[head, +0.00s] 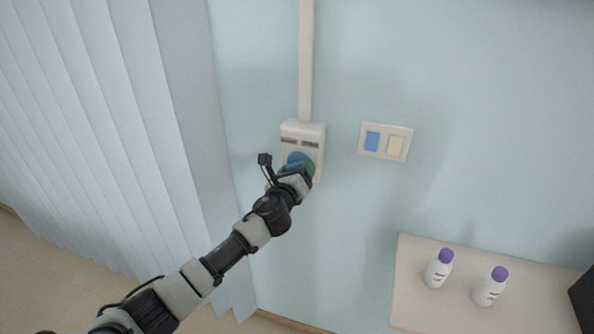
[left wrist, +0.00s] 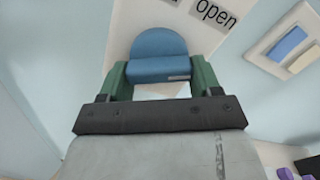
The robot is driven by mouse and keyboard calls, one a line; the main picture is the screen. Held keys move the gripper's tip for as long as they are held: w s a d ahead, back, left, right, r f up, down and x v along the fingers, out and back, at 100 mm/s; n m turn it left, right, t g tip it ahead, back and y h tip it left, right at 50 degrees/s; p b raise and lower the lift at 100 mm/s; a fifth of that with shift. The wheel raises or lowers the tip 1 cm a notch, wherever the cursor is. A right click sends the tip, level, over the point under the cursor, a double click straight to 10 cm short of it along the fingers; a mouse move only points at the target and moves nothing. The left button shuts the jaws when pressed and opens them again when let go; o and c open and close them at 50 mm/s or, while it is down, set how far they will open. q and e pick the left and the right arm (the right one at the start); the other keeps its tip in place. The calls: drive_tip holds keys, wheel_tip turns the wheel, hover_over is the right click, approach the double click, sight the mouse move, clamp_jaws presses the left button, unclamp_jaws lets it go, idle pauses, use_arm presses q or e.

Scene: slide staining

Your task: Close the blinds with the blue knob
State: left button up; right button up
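The blue knob (head: 297,158) sits on a white wall box (head: 303,132) below a vertical conduit. In the left wrist view the blue knob (left wrist: 158,55) has a round face and a raised bar lying across the picture. My left gripper (head: 301,167) is at the knob; its green fingers (left wrist: 160,77) are on both ends of the bar and look shut on it. A label reading "open" is at the knob's upper right; another label is cut off. The blinds (head: 95,130) are pale vertical slats hanging at the left in the head view. My right gripper is not in view.
A switch plate (head: 385,141) with a blue and a cream rocker is on the wall right of the box. Two white bottles with purple caps (head: 438,268) (head: 489,286) stand on a pale surface (head: 415,285) at lower right. A dark object (head: 584,300) is at the right edge.

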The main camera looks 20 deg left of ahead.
use_arm(q)
drive_tip(key=shift+c, duration=1.3)
drive_tip(key=shift+n, duration=0.3)
drive_tip(key=n, duration=0.3)
drive_tip(key=n+b, duration=0.1)
drive_tip(key=n, duration=0.2)
drive_tip(key=shift+d+r, duration=0.15)
drive_tip(key=shift+d, duration=0.05)
drive_tip(key=n, duration=0.2)
drive_tip(key=n+b, duration=0.1)
drive_tip(key=n, duration=0.2)
drive_tip(key=shift+r+n, duration=0.2)
drive_tip(key=shift+n, duration=0.1)
drive_tip(key=n, duration=0.6)
drive_tip(key=shift+r, duration=0.25)
drive_tip(key=n, duration=0.5)
drive_tip(key=shift+a+r+n, duration=0.1)
drive_tip(key=shift+a+n, duration=0.05)
drive_tip(key=shift+n, duration=0.25)
drive_tip(key=o, duration=0.9)
